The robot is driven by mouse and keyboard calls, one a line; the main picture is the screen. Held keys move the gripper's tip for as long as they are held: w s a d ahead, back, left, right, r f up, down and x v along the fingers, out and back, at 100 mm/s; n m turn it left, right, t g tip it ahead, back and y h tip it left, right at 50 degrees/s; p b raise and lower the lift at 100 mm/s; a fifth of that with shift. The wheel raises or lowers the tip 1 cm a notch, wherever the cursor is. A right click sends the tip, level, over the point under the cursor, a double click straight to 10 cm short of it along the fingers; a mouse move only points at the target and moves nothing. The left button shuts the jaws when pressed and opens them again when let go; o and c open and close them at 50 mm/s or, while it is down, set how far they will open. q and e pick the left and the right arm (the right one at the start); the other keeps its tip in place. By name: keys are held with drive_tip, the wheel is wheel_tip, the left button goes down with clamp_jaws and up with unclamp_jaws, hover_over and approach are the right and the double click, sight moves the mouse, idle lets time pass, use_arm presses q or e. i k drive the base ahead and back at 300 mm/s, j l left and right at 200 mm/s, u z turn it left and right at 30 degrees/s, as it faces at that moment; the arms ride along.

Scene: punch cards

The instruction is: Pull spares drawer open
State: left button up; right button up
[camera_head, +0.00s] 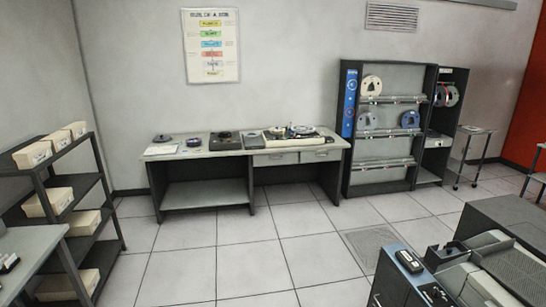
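A long grey workbench (212,156) stands against the far wall. Two light drawer fronts sit side by side under the right half of its top: a left drawer (275,159) and a right drawer (321,155). Both drawers look shut. Any label is too small to read, so I cannot tell which is the spares drawer. Neither of my grippers is in view, and nothing touches the drawers.
A shelf with boxes (58,199) stands at left. A tape-reel rack (386,130) is right of the bench. A large machine (480,265) fills the lower right, and a table edge (28,262) the lower left. Open tiled floor (215,265) lies between me and the bench.

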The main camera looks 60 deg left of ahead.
sight(329, 155)
drive_tip(key=u, duration=1.75)
drive_tip(key=i, duration=4.45)
drive_tip(key=l+z, duration=0.05)
drive_tip(key=l, duration=0.2)
